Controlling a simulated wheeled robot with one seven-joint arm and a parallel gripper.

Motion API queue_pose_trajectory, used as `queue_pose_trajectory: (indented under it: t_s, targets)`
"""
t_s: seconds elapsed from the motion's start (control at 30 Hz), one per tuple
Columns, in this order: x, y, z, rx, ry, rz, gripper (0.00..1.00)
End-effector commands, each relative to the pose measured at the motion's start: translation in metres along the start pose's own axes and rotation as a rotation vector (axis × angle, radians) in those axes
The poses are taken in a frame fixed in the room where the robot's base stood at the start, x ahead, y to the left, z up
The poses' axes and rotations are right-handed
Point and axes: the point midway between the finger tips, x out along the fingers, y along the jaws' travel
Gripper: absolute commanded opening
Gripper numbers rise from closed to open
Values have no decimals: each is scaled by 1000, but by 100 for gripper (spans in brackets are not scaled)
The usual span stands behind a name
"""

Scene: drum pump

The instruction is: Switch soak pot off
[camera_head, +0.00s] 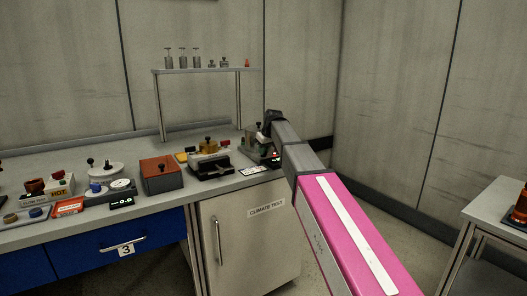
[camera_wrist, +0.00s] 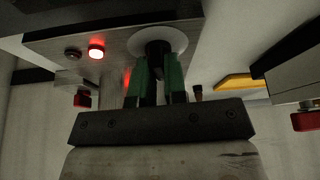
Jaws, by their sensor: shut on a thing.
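In the wrist view my gripper (camera_wrist: 158,66) has its two green fingers closed on a black knob (camera_wrist: 158,48). The knob sits on a round white dial (camera_wrist: 179,38) on a grey metal panel (camera_wrist: 120,42). A red lamp (camera_wrist: 96,50) glows on the same panel, beside a small dark round part (camera_wrist: 73,54). In the head view my arm reaches to a small boxy device (camera_head: 251,138) at the right end of the bench, which I take to be the soak pot. My arm partly hides it, and the fingers cannot be made out there.
Left of the device stand a black unit (camera_head: 210,166) and a red-brown box (camera_head: 161,177). A raised shelf (camera_head: 205,71) with small weights stands behind. Below is a cabinet marked CLIMATE TEST (camera_head: 245,240). A side table (camera_head: 500,203) stands at the right, with open floor between.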

Motion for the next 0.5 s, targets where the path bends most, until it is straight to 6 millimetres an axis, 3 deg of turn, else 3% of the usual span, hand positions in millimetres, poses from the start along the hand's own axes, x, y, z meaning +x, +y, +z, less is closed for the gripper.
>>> queue_pose_trajectory:
  t_s: [0.5]
  targets:
    - [0, 2, -2, -389, 0, -161, 0]
